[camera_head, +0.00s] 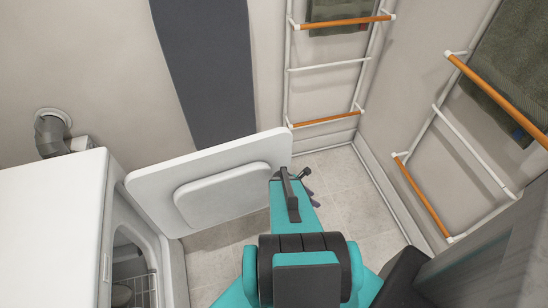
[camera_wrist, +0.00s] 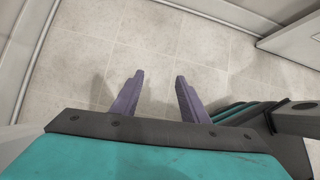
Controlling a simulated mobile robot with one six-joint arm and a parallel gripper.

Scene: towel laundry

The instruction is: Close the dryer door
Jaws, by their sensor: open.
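The white dryer (camera_head: 50,220) stands at the left in the head view. Its door (camera_head: 145,187) is swung wide open, hinged at the left, with its raised inner panel facing me. The dryer opening (camera_head: 125,265) is uncovered and shows a wire rack inside. My gripper (camera_head: 310,190) is just right of the door's free edge, partly hidden by my arm. In the wrist view my gripper (camera_wrist: 159,76) has its two purple fingers apart with only floor between them. I cannot tell whether it touches the door.
Towel racks (camera_head: 330,66) with orange bars hang on the back wall, and another rack (camera_head: 470,145) is on the right wall with a dark towel (camera_head: 510,75). A grey vent pipe (camera_head: 50,133) is behind the dryer. Tiled floor (camera_head: 335,190) is clear around my gripper.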

